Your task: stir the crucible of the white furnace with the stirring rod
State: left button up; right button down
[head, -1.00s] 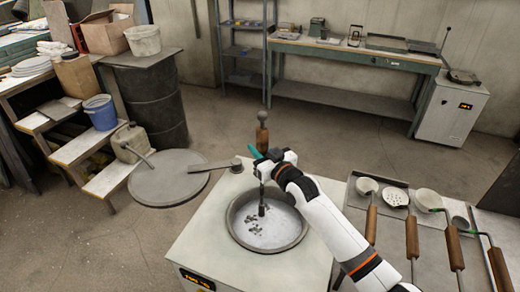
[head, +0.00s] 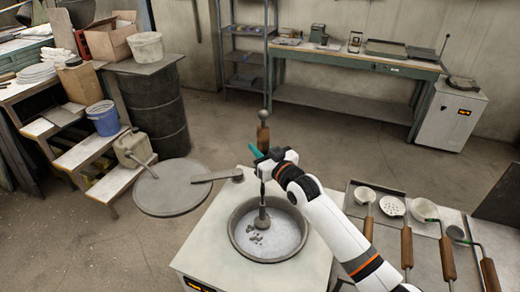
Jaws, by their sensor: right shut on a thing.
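The white furnace (head: 205,240) stands in the front middle. Its round crucible (head: 303,235) is open and holds a silvery grey melt with several dark lumps (head: 257,239) on it, mostly left of centre. My right gripper (head: 266,160) is shut on the stirring rod, just below its wooden handle (head: 263,137). The rod is nearly upright, and its lower end (head: 261,219) is inside the crucible, near the middle and towards the back, at the melt. The rod's very tip is hidden. My left gripper is not in view.
The round lid (head: 168,190) is swung out to the left on its arm. At right, a bench holds several ladles (head: 365,194) and a skimmer (head: 392,207). Steps with a blue bucket (head: 103,118) and a dark drum (head: 148,105) stand at left.

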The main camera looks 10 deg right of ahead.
aim_at(260, 116)
jog(key=shift+r+p, duration=0.9)
jog(key=shift+r, duration=0.6)
jog(key=shift+r+p, duration=0.8)
jog(key=shift+r, duration=3.15)
